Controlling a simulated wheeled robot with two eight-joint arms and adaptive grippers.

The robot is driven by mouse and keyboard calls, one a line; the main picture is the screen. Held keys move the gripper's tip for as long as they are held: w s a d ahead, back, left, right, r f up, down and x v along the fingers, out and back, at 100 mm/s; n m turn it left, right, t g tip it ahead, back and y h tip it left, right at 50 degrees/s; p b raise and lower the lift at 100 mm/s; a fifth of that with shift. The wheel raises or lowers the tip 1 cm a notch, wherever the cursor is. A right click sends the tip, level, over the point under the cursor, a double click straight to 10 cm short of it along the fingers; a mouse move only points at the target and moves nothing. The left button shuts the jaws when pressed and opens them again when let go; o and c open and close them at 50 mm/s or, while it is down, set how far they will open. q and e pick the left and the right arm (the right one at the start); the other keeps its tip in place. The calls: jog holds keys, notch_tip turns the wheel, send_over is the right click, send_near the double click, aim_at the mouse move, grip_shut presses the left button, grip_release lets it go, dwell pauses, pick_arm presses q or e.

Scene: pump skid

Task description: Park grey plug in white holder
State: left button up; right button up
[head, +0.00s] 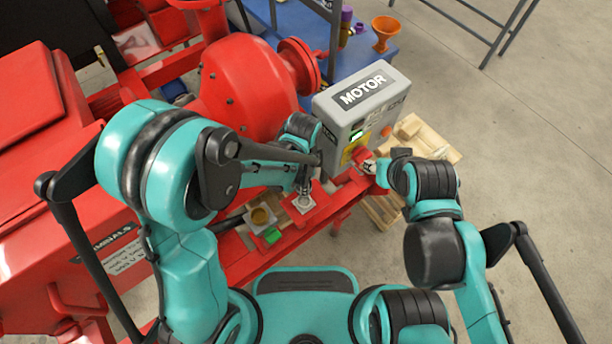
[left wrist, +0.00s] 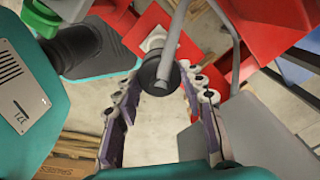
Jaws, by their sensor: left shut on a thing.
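My left gripper (head: 304,188) is low over the red skid rail in the head view. In the left wrist view its two fingers (left wrist: 160,82) are closed on the grey plug (left wrist: 171,50), a grey stem with a black round end. A pale holder (head: 303,204) sits on the red rail just below the left gripper. It also shows in the left wrist view (left wrist: 153,38), behind the plug. I cannot tell whether plug and holder touch. My right gripper (head: 370,167) is at a red part on the front of the grey motor box (head: 345,105); its fingers are too small to read.
A dark holder with a yellowish opening (head: 260,216) and a green block (head: 272,235) stand left of the pale holder. The red pump (head: 245,85) rises behind. A wooden pallet (head: 435,142) lies right of the motor box. Bare floor is at the right.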

pick_arm(q)
jog(key=shift+f+b, duration=0.4)
jog(key=shift+f, duration=0.1)
notch_tip(320, 180, down, 4)
jog(key=b, duration=0.3)
jog(key=shift+f, duration=0.1)
dwell(0.7)
jog(key=shift+f+b, duration=1.65)
jog(key=shift+b, duration=0.15)
dwell(0.4)
jog(key=o, duration=1.4)
jog(key=shift+c, duration=0.2)
